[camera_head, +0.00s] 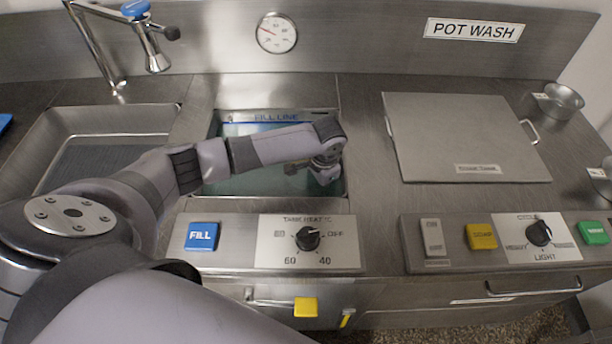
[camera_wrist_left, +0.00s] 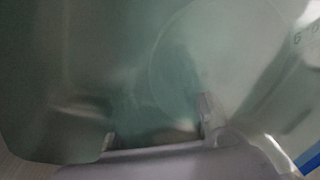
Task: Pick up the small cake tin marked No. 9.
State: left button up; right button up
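My left gripper (camera_head: 310,172) is over the greenish tank (camera_head: 240,185), pointing down at the water. In the left wrist view two fingers (camera_wrist_left: 157,128) stand apart with nothing clear between them; the picture is dim and blurred. A faint large round outline (camera_wrist_left: 215,55) shows under the water there; I cannot tell what it is. A small round metal tin (camera_head: 560,101) with a white tag stands at the far right of the counter. A second tagged metal thing (camera_head: 600,174) is cut by the right edge. I cannot read a No. 9 on either. My right gripper is out of view.
A sink (camera_head: 105,125) with a tap (camera_head: 155,55) lies left of the tank. A flat metal lid (camera_head: 460,135) with side handles covers the counter to the right. Control panels with a FILL button (camera_head: 201,236) and knobs (camera_head: 308,238) run along the front.

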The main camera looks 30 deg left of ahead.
pick_arm(q)
grip_shut()
dwell(0.6)
